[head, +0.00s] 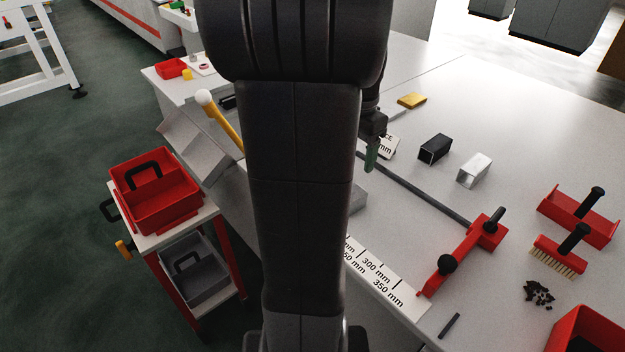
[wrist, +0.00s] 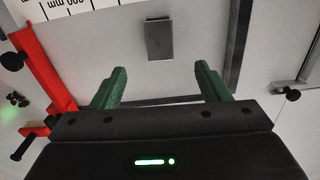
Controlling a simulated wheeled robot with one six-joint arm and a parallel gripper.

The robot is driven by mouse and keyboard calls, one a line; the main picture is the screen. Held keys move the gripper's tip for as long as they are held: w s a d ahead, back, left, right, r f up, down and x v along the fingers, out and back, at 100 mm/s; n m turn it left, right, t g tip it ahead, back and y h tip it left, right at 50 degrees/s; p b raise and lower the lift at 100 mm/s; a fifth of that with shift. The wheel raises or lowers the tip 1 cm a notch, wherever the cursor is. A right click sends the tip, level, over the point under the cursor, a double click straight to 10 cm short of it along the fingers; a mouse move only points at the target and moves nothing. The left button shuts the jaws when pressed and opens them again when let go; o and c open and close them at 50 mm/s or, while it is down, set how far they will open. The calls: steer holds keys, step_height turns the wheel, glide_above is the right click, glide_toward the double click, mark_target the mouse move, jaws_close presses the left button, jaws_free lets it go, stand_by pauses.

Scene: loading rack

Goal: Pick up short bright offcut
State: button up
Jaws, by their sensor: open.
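A short bright square-tube offcut (head: 475,170) lies on the bench in the head view, right of my arm. A dark square tube (head: 435,149) lies just left of it. My gripper (head: 372,156) is left of both tubes, partly hidden behind my arm; one green finger shows. In the wrist view its two green fingers (wrist: 160,88) are apart with nothing between them. A grey block (wrist: 158,40) lies beyond the fingertips there; I cannot tell whether it is the bright offcut.
A dark rail (head: 415,190) runs to a red stop (head: 460,258) beside a ruler strip (head: 375,272). A yellow block (head: 412,100) lies behind the tubes. A red dustpan (head: 590,225), brush (head: 558,258) and black chips (head: 538,293) are at right.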

step_height(320, 180, down, 8)
steer(key=shift+f, duration=0.1)
steer(key=shift+d+f, duration=0.15)
steer(key=shift+f, duration=2.55)
steer(key=c, duration=1.1)
